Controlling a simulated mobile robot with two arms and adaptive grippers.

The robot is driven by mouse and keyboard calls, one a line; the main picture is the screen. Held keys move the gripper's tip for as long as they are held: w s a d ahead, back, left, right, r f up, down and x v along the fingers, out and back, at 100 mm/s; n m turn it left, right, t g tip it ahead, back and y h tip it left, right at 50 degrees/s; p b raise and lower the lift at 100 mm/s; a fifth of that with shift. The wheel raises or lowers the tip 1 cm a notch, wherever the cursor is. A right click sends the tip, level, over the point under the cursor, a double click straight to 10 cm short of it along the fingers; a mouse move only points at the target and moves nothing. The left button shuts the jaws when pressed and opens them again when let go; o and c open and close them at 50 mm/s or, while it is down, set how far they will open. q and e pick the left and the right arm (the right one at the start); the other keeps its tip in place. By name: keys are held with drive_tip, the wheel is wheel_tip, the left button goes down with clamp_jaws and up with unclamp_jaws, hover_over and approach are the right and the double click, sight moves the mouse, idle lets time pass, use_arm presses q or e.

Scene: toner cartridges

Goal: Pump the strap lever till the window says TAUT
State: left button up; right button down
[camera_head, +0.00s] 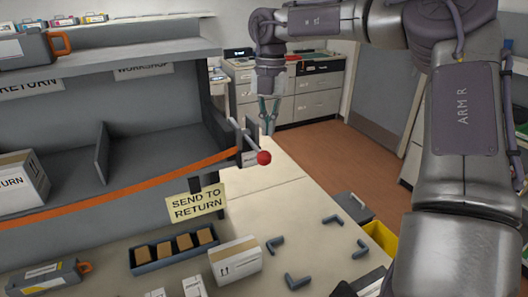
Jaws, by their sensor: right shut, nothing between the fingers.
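An orange strap (130,187) runs across the front of the grey shelf unit, up to a ratchet at its right post. The ratchet has a lever with a red ball knob (263,157). A small pale plate (249,158) sits beside the knob, perhaps the window; I cannot read any word on it. My right gripper (268,122) points down just above the red knob in the picture, its fingers shut and empty. It looks apart from the knob, though the depth between them is hard to judge. My left gripper is not in view.
A sign (197,203) reads SEND TO RETURN. On the table are a black tray (146,268) of brown blocks, a white carton (236,260), a toner cartridge (45,279) and several grey L-shaped pieces. A RETURN box (20,183) stands on the shelf behind the strap.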

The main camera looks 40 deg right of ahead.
sight(264, 152)
wheel_tip(264, 152, up, 7)
drive_tip(key=shift+w+d+f, duration=0.2)
drive_tip(key=shift+d, duration=0.05)
idle(1.3)
drive_tip(key=s+a+f+g+y+p, duration=0.1)
drive_tip(key=p, duration=0.2)
drive_tip(key=shift+s+a+f+p, duration=0.1)
drive_tip(key=shift+a+f+p, duration=0.2)
drive_tip(key=shift+a+f, duration=0.1)
drive_tip(key=shift+a+f, duration=0.1)
drive_tip(key=b+x, duration=0.3)
drive_tip(key=x, duration=0.2)
drive_tip(key=shift+f, duration=0.1)
drive_tip(key=shift+b+x, duration=0.8)
drive_tip(key=shift+b, duration=0.05)
